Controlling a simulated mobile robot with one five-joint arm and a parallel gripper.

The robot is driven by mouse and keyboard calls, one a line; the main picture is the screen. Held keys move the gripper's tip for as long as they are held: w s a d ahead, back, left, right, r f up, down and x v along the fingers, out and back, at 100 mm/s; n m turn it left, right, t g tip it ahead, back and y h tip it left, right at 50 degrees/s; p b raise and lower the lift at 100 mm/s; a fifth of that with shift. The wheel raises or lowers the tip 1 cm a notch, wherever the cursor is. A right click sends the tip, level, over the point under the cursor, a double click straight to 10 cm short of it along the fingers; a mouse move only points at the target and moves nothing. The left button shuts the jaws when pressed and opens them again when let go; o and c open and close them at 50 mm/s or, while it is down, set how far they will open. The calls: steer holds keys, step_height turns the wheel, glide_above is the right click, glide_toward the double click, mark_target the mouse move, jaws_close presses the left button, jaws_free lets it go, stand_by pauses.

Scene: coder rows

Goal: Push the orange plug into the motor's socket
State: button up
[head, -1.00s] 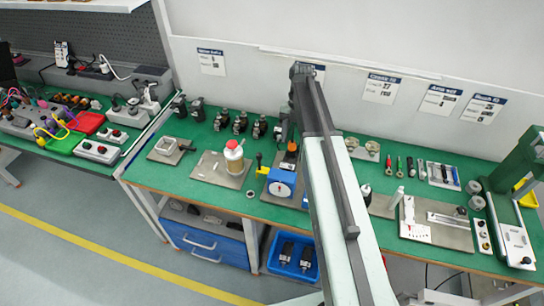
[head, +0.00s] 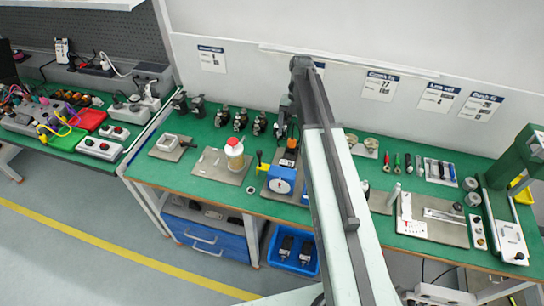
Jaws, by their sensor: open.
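The orange plug (head: 292,143) shows as a small orange patch on the green bench, left of my arm. A dark body (head: 288,158) sits right below it in the picture, probably the motor; its socket cannot be made out. My gripper (head: 286,134) hangs down from the arm's far end, at or just above the plug. It is open. The fingertips are small and dark here, so I cannot tell whether they touch the plug or stand around it. A blue device with a white dial (head: 281,184) is in front of the dark body.
Several black motor-like units (head: 240,120) stand behind and left. A red-capped bottle (head: 234,152) is on a grey plate to the left. Hand tools (head: 408,164) and a green press (head: 522,155) are at the right. My arm hides part of the bench.

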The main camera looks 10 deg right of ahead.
steer(key=p+v, duration=0.7)
steer(key=shift+r, duration=0.35)
steer(key=shift+d, duration=0.1)
steer(key=s+a+f+m+b, duration=0.1)
steer(key=s+a+m, duration=0.2)
steer(key=s, duration=0.1)
steer(key=s+a+f+m+b, duration=0.1)
steer(key=s+a+f+m, duration=0.1)
steer(key=s+a+m, duration=0.2)
steer(key=s+a+f+m+t+h+b, duration=0.1)
steer(key=s+a+f+m+b, duration=0.1)
steer(key=s+a+m, duration=0.1)
steer(key=shift+s+a, duration=0.5)
steer(key=s+m, duration=0.1)
steer(key=m, duration=0.2)
steer(key=s+m, duration=0.1)
steer(key=m, duration=0.3)
steer(key=s+m+t, duration=0.1)
steer(key=m, duration=0.3)
steer(key=shift+s+f, duration=0.2)
steer(key=shift+s, duration=0.05)
steer(key=m, duration=0.3)
steer(key=shift+s, duration=0.15)
steer(key=m, duration=0.6)
steer(key=shift+w+d+t, duration=0.2)
steer(key=shift+w+t, duration=0.1)
steer(key=shift+w, duration=0.05)
